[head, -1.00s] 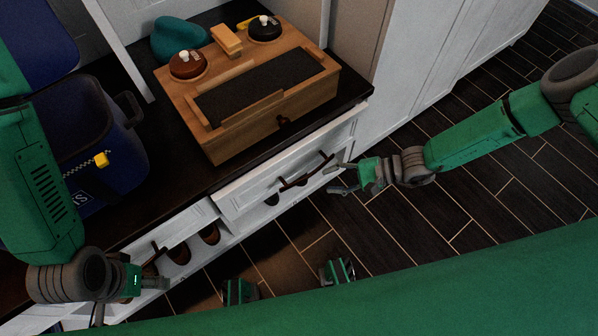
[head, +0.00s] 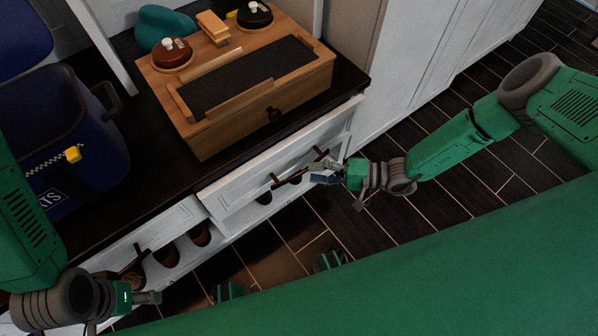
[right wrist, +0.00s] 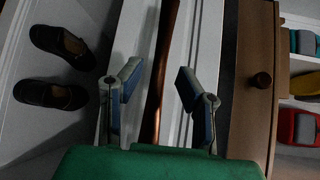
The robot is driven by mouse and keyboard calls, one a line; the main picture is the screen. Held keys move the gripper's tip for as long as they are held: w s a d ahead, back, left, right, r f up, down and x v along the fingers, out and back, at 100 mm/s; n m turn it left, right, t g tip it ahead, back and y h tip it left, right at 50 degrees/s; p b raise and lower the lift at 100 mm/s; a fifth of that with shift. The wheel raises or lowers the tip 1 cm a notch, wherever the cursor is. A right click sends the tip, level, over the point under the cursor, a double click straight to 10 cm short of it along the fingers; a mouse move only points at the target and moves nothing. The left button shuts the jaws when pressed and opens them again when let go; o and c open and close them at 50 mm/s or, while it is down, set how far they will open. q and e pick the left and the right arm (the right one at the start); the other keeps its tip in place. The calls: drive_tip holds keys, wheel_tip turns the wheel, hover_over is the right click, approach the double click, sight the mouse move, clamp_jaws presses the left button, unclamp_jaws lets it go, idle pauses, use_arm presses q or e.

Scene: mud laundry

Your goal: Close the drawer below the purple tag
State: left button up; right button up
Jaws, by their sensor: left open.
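A white drawer front (head: 240,188) with a dark bar handle (head: 290,179) is at the right of the bench, and a second white drawer front (head: 165,227) is further left. No purple tag is visible.
A wooden shoe-care box (head: 235,130) stands on the dark benchtop (head: 125,220). A blue bin (head: 100,165) is at the left. Dark shoes (head: 185,245) sit in the shelf below the drawers; more shoes (right wrist: 60,95) show in the right wrist view. The dark floor (head: 440,225) is clear at the right.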

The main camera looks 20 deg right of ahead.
sight(300, 171)
drive_tip(key=x, duration=0.3)
drive_tip(key=shift+w+a+f+b, duration=0.15)
drive_tip(key=shift+w+a+b, duration=0.05)
drive_tip(key=shift+b, duration=0.2)
drive_tip(key=shift+w+a, duration=0.2)
drive_tip(key=shift+a, duration=0.3)
clamp_jaws()
drive_tip(key=shift+d, duration=0.1)
